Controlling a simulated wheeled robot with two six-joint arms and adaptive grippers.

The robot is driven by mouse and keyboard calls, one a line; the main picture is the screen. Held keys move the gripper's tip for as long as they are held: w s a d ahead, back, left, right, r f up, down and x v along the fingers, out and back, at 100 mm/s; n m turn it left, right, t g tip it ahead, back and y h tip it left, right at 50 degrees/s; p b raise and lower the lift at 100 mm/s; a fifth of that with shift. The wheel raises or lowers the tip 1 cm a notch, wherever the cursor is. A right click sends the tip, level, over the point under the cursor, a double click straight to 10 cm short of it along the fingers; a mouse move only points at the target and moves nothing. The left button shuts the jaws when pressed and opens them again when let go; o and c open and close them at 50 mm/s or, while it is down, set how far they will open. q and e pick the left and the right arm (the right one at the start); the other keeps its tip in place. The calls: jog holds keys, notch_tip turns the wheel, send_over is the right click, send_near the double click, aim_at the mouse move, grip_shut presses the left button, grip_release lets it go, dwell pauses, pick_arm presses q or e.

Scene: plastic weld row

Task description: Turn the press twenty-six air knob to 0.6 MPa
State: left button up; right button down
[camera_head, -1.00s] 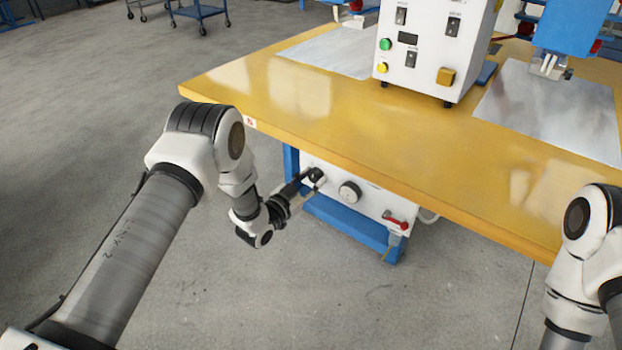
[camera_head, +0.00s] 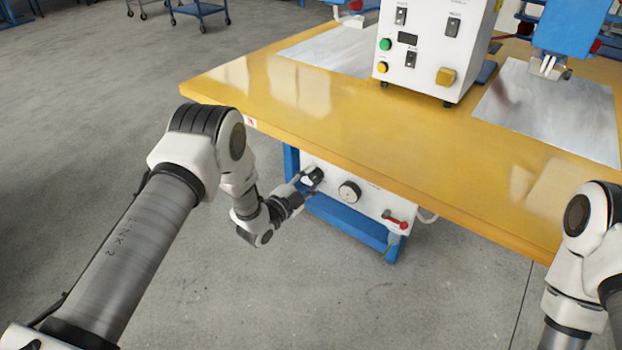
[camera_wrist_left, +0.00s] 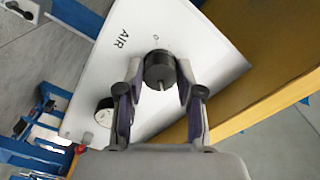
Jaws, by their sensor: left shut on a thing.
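The black round air knob (camera_wrist_left: 160,69) sits on a white panel (camera_wrist_left: 190,32) marked "AIR", with a pale mark line on its face. My left gripper (camera_wrist_left: 160,75) has one finger on each side of the knob and is shut on it. In the head view the left gripper (camera_head: 307,184) is at the knob (camera_head: 313,174), partly covering it, under the table front. A round pressure gauge (camera_head: 349,192) is right of the knob; its reading is too small to tell. It also shows in the left wrist view (camera_wrist_left: 104,112). My right gripper is out of view.
The yellow tabletop (camera_head: 330,118) overhangs the panel. A red-handled valve (camera_head: 396,220) is right of the gauge, above a blue frame bar (camera_head: 345,222). A white control box (camera_head: 430,55) stands on the table. The floor in front is clear.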

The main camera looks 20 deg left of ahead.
pick_arm(q)
jog(key=shift+f, duration=0.1)
dwell(0.3)
jog(key=o, duration=1.2)
jog(key=shift+c, duration=0.2)
jog(key=v, duration=1.2)
